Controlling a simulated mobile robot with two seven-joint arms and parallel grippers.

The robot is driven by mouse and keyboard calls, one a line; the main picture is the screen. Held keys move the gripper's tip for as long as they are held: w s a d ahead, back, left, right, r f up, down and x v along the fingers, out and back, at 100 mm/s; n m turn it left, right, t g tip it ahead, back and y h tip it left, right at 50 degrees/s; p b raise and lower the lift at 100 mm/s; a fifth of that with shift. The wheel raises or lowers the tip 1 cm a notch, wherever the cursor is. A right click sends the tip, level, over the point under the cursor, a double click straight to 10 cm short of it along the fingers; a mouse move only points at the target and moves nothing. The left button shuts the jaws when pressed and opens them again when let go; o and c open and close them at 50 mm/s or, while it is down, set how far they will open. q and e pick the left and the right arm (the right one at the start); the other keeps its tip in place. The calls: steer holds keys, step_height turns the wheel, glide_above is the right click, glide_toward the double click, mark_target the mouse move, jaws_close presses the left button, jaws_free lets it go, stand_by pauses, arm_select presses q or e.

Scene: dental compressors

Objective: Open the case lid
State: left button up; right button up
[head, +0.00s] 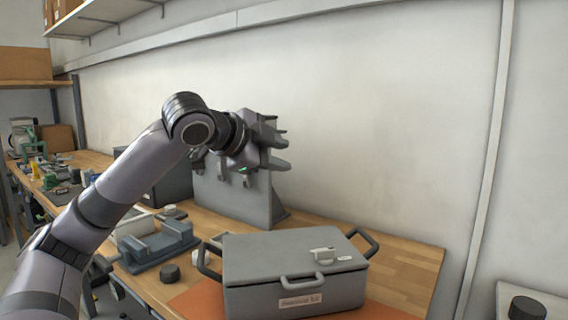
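The grey case (295,275) stands on the wooden bench in the front middle, partly over an orange mat. Its lid (275,252) is shut flat. A handle (303,279) sticks out at the front edge of the lid, above a label plate. Larger loop handles stand at the left and right sides. A small light block (323,254) and a pale tag lie on the lid. My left gripper (282,152) is above and behind the case, well clear of it. Its fingers look apart with nothing between them. My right gripper is out of view.
A grey upright panel (232,196) stands behind the case, below my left gripper. The bench (402,262) is clear to the right. A shelf hangs on the wall above.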

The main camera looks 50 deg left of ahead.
arm_select(q)
steer(key=shift+s+a+r, duration=0.15)
steer(key=shift+s+r, duration=0.5)
steer(key=shift+s, duration=0.1)
steer(key=shift+s+a+r, duration=0.1)
steer(key=shift+s+r, duration=0.5)
steer(key=shift+s, duration=0.1)
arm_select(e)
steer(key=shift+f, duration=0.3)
arm_select(q)
steer(key=b+v, duration=0.2)
steer(key=v, duration=0.5)
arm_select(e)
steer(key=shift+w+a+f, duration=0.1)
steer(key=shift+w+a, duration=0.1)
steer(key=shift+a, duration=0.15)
arm_select(q)
steer(key=shift+s, duration=0.1)
